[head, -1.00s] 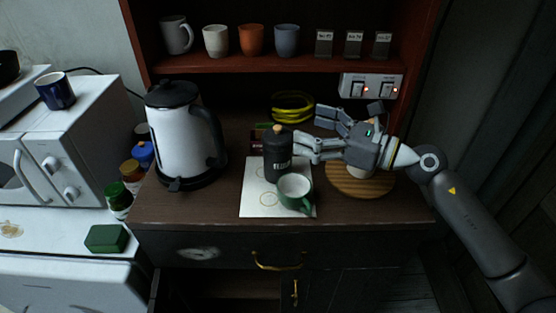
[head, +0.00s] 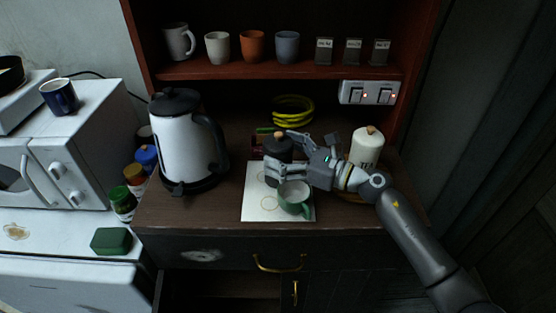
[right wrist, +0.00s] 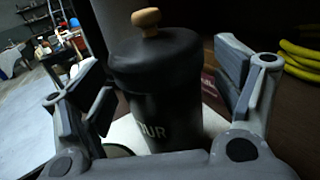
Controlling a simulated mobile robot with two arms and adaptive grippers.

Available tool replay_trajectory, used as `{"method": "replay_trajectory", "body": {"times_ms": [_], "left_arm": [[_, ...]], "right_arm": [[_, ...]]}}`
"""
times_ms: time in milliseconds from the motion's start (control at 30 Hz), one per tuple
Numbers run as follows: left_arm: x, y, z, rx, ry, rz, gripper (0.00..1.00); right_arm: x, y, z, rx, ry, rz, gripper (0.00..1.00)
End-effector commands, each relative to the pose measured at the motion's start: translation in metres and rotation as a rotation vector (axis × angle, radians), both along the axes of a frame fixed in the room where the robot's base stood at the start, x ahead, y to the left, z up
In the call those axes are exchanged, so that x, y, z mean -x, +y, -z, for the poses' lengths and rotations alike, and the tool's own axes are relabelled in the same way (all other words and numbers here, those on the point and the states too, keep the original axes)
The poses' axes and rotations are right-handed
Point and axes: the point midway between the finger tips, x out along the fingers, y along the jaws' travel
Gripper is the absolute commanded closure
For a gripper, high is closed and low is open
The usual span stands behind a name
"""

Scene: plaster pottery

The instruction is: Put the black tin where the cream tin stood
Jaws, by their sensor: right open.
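The black tin (head: 277,150) with a round wooden knob stands upright at the back of the white sheet (head: 256,207). Its pale lettering, ending in "UR", shows in the right wrist view (right wrist: 160,85). My right gripper (head: 276,158) is open, with one finger on either side of the black tin; I cannot tell whether they touch it. The cream tin (head: 367,147), with a wooden knob and dark lettering, stands upright to the right, behind my right arm. Its base and the round wooden board are mostly hidden by the arm. My left gripper is not in view.
A kettle (head: 187,150) stands to the left. Yellow coils (head: 293,110) lie at the back. A shelf with mugs (head: 252,46) hangs above.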

Motion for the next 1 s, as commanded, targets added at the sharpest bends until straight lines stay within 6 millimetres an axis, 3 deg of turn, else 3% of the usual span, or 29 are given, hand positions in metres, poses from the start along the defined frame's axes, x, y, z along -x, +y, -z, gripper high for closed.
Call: {"method": "replay_trajectory", "body": {"times_ms": [300, 700, 767, 1000], "left_arm": [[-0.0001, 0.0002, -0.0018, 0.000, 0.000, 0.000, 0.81], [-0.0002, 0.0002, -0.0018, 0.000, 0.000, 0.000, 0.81], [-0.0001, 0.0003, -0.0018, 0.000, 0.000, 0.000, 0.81], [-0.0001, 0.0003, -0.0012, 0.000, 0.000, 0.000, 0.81]], "right_arm": [[-0.0031, 0.0056, 0.0008, 0.001, 0.000, 0.000, 0.14], [-0.0029, 0.0055, 0.0006, 0.001, 0.000, 0.000, 0.66], [-0.0030, 0.0054, -0.0001, 0.000, 0.000, 0.000, 0.70], [-0.0031, 0.0052, -0.0014, 0.000, -0.001, 0.000, 0.70]]}}
